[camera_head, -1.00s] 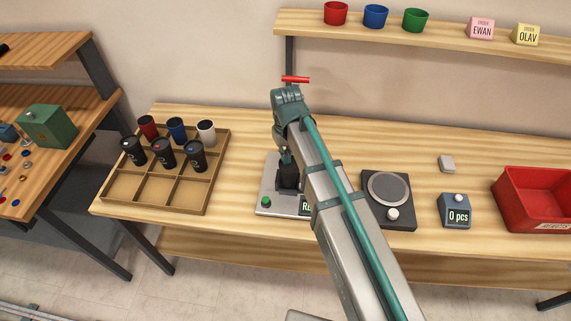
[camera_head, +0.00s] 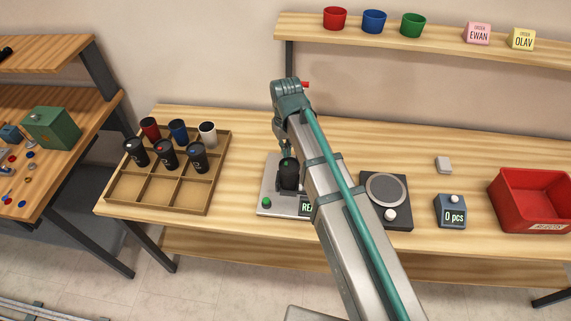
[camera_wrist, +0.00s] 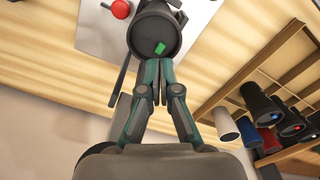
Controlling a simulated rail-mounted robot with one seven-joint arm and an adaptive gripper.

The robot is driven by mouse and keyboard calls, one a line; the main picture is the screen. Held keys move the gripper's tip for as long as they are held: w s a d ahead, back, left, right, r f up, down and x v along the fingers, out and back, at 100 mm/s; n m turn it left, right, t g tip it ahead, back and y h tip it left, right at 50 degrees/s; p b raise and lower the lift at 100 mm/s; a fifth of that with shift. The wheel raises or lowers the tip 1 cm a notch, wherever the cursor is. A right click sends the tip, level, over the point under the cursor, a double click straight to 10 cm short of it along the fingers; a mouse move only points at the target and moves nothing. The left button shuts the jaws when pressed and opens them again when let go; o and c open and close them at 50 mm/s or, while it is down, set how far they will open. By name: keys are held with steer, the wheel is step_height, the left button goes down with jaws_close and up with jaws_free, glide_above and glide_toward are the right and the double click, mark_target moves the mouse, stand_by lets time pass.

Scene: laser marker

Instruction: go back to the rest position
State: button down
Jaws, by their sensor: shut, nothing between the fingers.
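My gripper (camera_wrist: 159,62) is shut and empty in the wrist view, its teal fingertips together. They overlap the lower edge of a black cup (camera_wrist: 146,27) with a green mark on its end; I cannot tell whether they touch. In the head view this cup (camera_head: 289,176) stands on the grey plate of a device (camera_head: 270,187) with a green button and a partly hidden display. My gripper is just above or behind the cup there, largely hidden by my arm.
A wooden divided tray (camera_head: 141,188) at left holds several cups in its back rows; its front row is empty. Right of my arm are a black device with a round plate (camera_head: 387,188), a counter (camera_head: 451,211) reading "0 pcs" and a red bin (camera_head: 534,190). A shelf (camera_head: 447,45) hangs behind.

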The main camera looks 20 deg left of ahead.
steer(key=shift+r+p, duration=0.8)
steer(key=shift+r, duration=0.55)
